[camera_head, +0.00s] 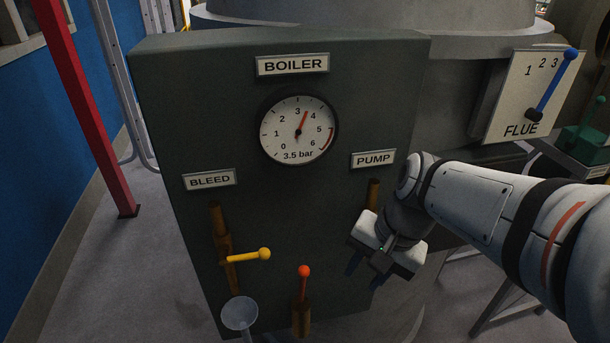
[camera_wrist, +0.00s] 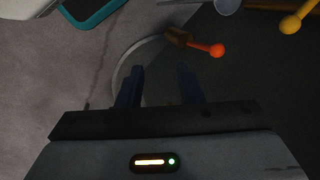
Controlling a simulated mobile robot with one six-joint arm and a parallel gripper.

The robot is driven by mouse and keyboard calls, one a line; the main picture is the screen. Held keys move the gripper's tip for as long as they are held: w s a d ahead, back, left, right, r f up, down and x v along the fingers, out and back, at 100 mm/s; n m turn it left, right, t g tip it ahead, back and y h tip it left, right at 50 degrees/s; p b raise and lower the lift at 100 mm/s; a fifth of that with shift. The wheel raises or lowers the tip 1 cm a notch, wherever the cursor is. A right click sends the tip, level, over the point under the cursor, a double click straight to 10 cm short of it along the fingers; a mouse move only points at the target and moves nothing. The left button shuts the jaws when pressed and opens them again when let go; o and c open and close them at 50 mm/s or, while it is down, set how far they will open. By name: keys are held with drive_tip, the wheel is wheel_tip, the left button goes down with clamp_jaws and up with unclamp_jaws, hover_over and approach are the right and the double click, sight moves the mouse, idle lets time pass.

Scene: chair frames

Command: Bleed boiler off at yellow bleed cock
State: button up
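The yellow bleed cock (camera_head: 248,256) sits on a brass pipe (camera_head: 222,238) below the BLEED label (camera_head: 209,180), its handle pointing right, about level. Its yellow knob also shows at the top right of the wrist view (camera_wrist: 290,24). The boiler gauge (camera_head: 299,130) reads about 3.5 bar, the needle between 3 and 4. My gripper (camera_head: 363,276) is right of the yellow handle, below the PUMP label (camera_head: 374,159), fingers pointing down. In the wrist view its two fingers (camera_wrist: 160,84) stand apart with nothing between them.
A red-knobbed cock (camera_head: 303,285) stands upright between the yellow handle and my gripper; it shows in the wrist view (camera_wrist: 208,47). A clear funnel (camera_head: 240,313) is below the yellow handle. The FLUE plate (camera_head: 521,95) with its blue lever is at upper right.

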sight(269, 251)
drive_tip(key=w+a+r+m+g+y+p, duration=0.2)
drive_tip(key=w+a+r+m+g+y, duration=0.15)
drive_tip(key=w+a+m+y, duration=0.55)
drive_tip(key=s+a+f+b, duration=0.1)
drive_tip(key=a+b, duration=0.1)
drive_tip(key=s+a+f+h+b, duration=0.1)
drive_tip(key=a+f+b, duration=0.1)
drive_tip(key=a, duration=0.1)
drive_tip(key=s+a+f+h+b, duration=0.1)
drive_tip(key=a+f+b, duration=0.1)
drive_tip(key=shift+s+a+m+t, duration=0.25)
drive_tip(key=shift+a+m, duration=0.15)
drive_tip(key=shift+d+r, duration=0.1)
drive_tip(key=shift+r, duration=0.2)
drive_tip(key=shift+c, duration=0.8)
drive_tip(key=c, duration=0.3)
drive_tip(key=shift+r+p, duration=1.1)
drive_tip(key=shift+p, duration=0.2)
drive_tip(key=shift+c, duration=0.2)
